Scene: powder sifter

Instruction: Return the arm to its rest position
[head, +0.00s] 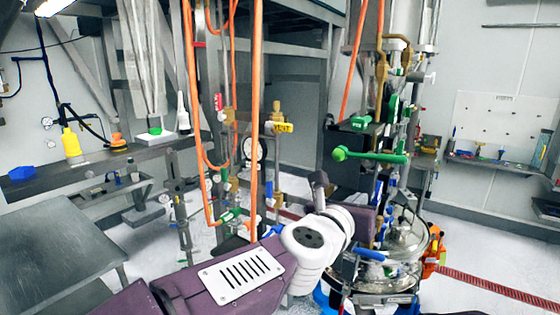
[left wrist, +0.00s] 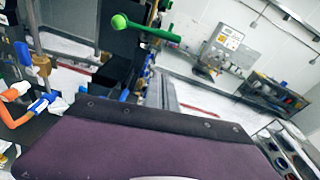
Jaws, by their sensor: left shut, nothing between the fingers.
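My left arm comes in from the bottom left of the head view, with a purple forearm and a white joint. My left gripper (head: 320,190) is a small dark shape just above the white joint, largely hidden by the arm. It is shut and empty, apart from the green valve handle (head: 370,155) up and to the right. The handle also shows at the top of the left wrist view (left wrist: 147,30). A purple panel with screws fills the bottom of that view, and no fingertips show there. My right gripper is not in view.
Orange hoses (head: 256,110) hang close to the arm. A glass-and-metal vessel (head: 405,242) with pipes and blue handles stands right of the white joint. A grey table (head: 60,255) stands at the left. A side shelf (head: 495,163) runs along the right wall, with open floor before it.

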